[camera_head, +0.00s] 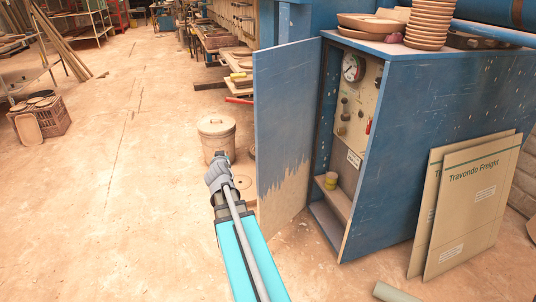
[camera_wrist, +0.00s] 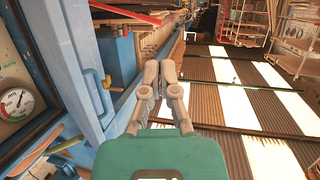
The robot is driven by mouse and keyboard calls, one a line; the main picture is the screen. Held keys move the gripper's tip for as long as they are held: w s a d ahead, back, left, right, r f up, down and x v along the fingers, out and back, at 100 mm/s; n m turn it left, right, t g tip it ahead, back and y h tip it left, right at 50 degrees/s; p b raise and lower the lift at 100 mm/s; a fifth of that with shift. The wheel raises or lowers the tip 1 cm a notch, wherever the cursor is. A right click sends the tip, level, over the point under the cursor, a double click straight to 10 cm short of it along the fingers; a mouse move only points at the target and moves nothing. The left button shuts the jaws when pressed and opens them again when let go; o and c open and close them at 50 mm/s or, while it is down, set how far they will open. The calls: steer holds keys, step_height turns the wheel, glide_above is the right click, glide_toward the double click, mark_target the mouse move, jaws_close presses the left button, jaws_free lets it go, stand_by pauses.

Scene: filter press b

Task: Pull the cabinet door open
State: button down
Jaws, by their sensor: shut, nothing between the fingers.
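The blue cabinet (camera_head: 400,150) stands at the right in the head view. Its door (camera_head: 283,130) is swung wide open to the left, with bare, worn paint along its bottom. The inside shows a gauge, knobs and a shelf. My gripper (camera_head: 219,158) is left of the door, apart from it in the picture, over the floor near a bucket. In the wrist view my gripper (camera_wrist: 161,68) has its fingers together with nothing between them. A blue handle (camera_wrist: 99,92) on a blue frame is left of the fingers, not touched; I cannot tell whether it belongs to this door.
A lidded bucket (camera_head: 216,135) stands behind my gripper. Stacked clay dishes (camera_head: 428,25) sit on the cabinet top. Cardboard panels (camera_head: 468,200) lean on its right side, and a tube (camera_head: 395,292) lies in front. The floor at the left is mostly clear.

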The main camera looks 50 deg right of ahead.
steer(key=s+d+r+n+t+b, duration=0.1)
steer(key=s+d+t, duration=0.1)
steer(key=d, duration=0.2)
steer(key=s+d+r+n+t+b, duration=0.1)
steer(key=s+d+t+b, duration=0.1)
steer(key=d, duration=0.3)
steer(key=s+d+r+n+t+b, duration=0.1)
steer(key=s+d+t, duration=0.1)
steer(key=d, duration=0.2)
steer(key=shift+s+d+r+t+y, duration=0.2)
steer(key=shift+s+d+t+y, duration=0.1)
steer(key=shift+s+d+t, duration=0.1)
steer(key=n+y+b, duration=0.5)
steer(key=y, duration=0.4)
glide_toward(265, 147)
steer(key=s, duration=0.6)
steer(key=shift+a+f+t, duration=0.2)
steer(key=shift+f+t, duration=0.1)
steer(key=shift+w, duration=0.1)
steer(key=w, duration=1.3)
steer(key=shift+w+d, duration=0.25)
steer(key=shift+w, duration=0.15)
